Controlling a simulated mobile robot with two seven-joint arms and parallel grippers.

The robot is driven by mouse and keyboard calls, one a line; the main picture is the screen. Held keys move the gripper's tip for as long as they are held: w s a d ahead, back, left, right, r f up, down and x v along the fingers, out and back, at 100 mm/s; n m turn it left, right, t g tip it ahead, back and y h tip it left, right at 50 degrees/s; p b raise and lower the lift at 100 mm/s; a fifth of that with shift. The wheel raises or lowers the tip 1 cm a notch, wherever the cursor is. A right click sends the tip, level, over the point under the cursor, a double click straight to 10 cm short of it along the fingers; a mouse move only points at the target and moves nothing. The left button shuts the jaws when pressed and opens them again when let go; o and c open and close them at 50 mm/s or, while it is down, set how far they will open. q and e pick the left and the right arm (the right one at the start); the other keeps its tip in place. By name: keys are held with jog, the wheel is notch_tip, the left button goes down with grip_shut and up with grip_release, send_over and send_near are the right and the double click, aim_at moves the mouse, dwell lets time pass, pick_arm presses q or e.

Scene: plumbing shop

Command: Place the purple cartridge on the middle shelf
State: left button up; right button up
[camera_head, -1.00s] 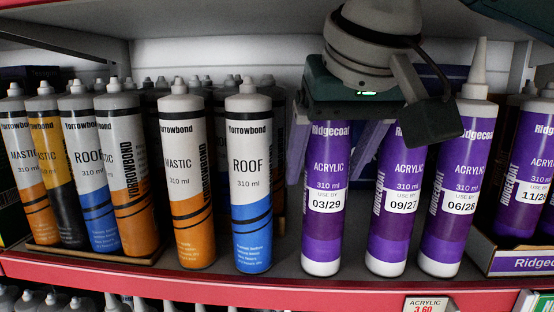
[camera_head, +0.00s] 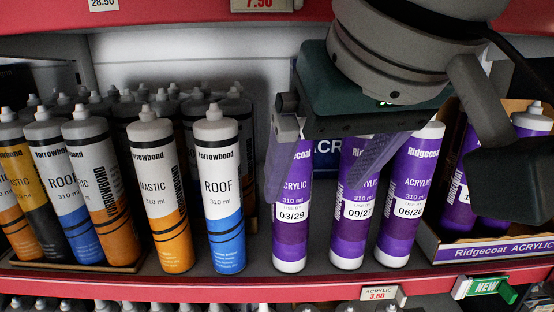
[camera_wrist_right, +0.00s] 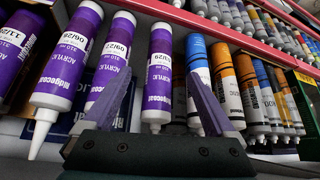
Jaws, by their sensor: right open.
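Three purple Ridgecoat cartridges stand upright on the shelf (camera_head: 185,287) in the head view: one dated 03/29 (camera_head: 290,235), one dated 09/27 (camera_head: 347,240), one dated 06/28 (camera_head: 398,235). My right gripper (camera_head: 318,188) is open and empty in front of their upper parts. Its fingers overlap the 03/29 and 09/27 cartridges in the picture. In the right wrist view the 03/29 cartridge (camera_wrist_right: 159,75) shows between the spread fingers (camera_wrist_right: 157,88). My left gripper is not in view.
Orange mastic (camera_head: 163,220) and blue roof cartridges (camera_head: 222,215) stand left, with a bare shelf strip beside the purple ones. A Ridgecoat box (camera_head: 480,250) with purple cartridges stands right. A red shelf edge (camera_head: 180,12) runs above; more cartridge tops show below.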

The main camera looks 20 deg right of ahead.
jog(key=s+a+f+n+g+y+p, duration=0.1)
jog(key=s+a+f+n+y+p, duration=0.25)
jog(key=s, duration=0.65)
jog(key=s+d+f+m+g+h+b, duration=0.1)
jog(key=s+d+f+g+h+b, duration=0.1)
jog(key=s+d+f, duration=0.6)
notch_tip(320, 180, down, 2)
jog(key=shift+d+h, duration=0.45)
jog(key=shift+d, duration=0.2)
